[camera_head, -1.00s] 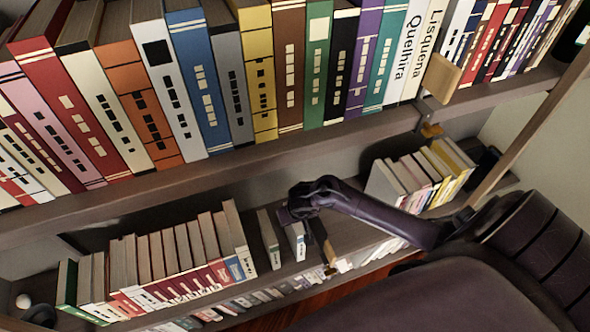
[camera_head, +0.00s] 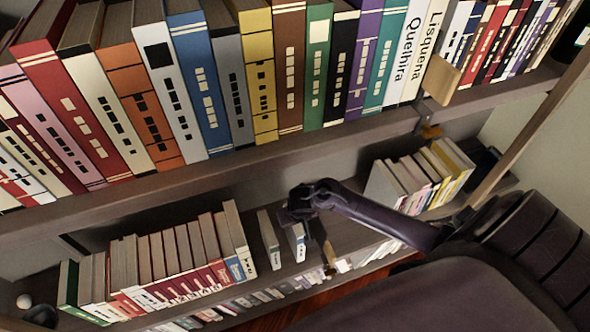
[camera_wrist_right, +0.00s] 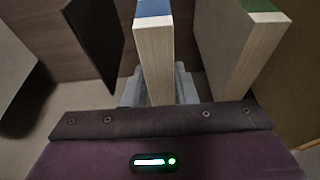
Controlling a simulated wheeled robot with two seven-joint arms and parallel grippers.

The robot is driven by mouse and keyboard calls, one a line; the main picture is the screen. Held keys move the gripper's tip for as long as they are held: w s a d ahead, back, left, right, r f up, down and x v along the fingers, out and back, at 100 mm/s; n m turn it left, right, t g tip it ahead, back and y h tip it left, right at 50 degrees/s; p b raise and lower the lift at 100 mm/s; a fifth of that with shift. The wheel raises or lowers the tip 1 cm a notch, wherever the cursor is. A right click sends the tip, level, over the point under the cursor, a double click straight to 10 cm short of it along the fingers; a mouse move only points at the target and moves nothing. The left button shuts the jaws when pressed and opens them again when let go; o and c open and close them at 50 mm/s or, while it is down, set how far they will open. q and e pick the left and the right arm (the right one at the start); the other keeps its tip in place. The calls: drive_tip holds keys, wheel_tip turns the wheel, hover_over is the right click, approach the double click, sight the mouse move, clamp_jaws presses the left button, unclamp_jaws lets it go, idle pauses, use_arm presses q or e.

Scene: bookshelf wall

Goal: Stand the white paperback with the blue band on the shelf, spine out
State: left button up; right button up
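The white paperback with the blue band (camera_head: 299,246) is upright at the lower shelf (camera_head: 335,243), in a gap right of a row of books. Its white spine faces out into the room. My right gripper (camera_head: 297,222) is over its top, fingers on both sides. In the right wrist view the paperback (camera_wrist_right: 154,65) shows pale page edges and a blue end between the grey fingers (camera_wrist_right: 158,92), which appear shut on it. I cannot tell whether its foot touches the board. My left gripper is not in view.
A white-and-green book (camera_head: 269,240) stands close on the left; it also shows in the wrist view (camera_wrist_right: 232,55). A dark bookend-like plate (camera_wrist_right: 93,40) is on the other side. More books (camera_head: 425,180) stand farther right.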

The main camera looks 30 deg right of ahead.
drive_tip(key=o, duration=0.5)
drive_tip(key=shift+o, duration=0.2)
drive_tip(key=shift+p+v, duration=1.15)
drive_tip(key=shift+v, duration=2.8)
